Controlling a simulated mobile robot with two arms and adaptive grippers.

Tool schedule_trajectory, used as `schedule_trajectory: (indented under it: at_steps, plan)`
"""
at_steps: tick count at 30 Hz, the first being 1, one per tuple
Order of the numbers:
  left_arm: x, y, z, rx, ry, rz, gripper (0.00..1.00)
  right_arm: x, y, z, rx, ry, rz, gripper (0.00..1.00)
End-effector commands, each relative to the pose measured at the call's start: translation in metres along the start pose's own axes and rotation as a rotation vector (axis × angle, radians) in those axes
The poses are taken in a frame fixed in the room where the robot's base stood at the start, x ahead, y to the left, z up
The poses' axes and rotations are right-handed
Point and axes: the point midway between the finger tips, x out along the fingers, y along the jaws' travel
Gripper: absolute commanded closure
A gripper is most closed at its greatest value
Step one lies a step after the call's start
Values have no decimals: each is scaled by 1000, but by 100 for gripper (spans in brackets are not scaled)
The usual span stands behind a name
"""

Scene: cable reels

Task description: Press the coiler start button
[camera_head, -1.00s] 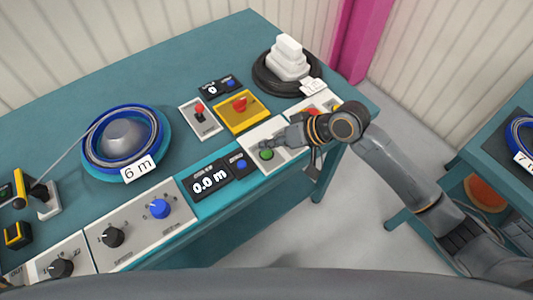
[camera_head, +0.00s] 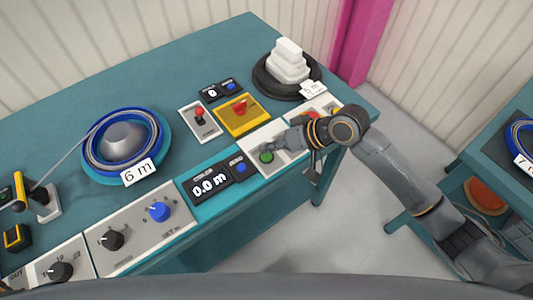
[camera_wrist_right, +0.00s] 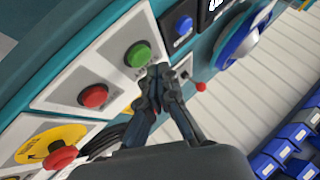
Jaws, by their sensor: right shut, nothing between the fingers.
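The green button (camera_head: 266,157), which looks like the start button, sits on a light panel at the bench's front edge. It also shows in the right wrist view (camera_wrist_right: 138,55). My right gripper (camera_head: 279,147) is shut and empty, with its fingertips just beside the green button. In the right wrist view the closed fingertips (camera_wrist_right: 158,74) are next to the button's lower right edge. I cannot tell whether they touch the panel. The button's top is uncovered. My left gripper is not in view.
A black display reading 0.0 m (camera_head: 209,187) with a blue button (camera_head: 240,167) lies left of the green button. Behind are a yellow box with a red switch (camera_head: 243,116) and a lever panel (camera_head: 201,122). A blue cable reel (camera_head: 124,140) stands at left.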

Motion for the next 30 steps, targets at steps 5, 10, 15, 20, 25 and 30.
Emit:
schedule_trajectory:
  at_steps: [5, 10, 15, 20, 25, 30]
  plan:
    - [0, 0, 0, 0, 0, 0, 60, 0, 0, 0, 0, 0, 0, 100]
    - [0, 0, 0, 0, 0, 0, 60, 0, 0, 0, 0, 0, 0, 100]
    - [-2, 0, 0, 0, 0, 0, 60, 4, 3, 3, 1, -1, 0, 100]
    - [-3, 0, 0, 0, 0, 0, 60, 6, 4, 4, 1, 0, 0, 100]
    - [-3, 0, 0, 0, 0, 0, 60, 6, 4, 4, 0, 0, 0, 100]
    - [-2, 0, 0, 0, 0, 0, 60, 6, 4, 5, 0, 0, 0, 100]
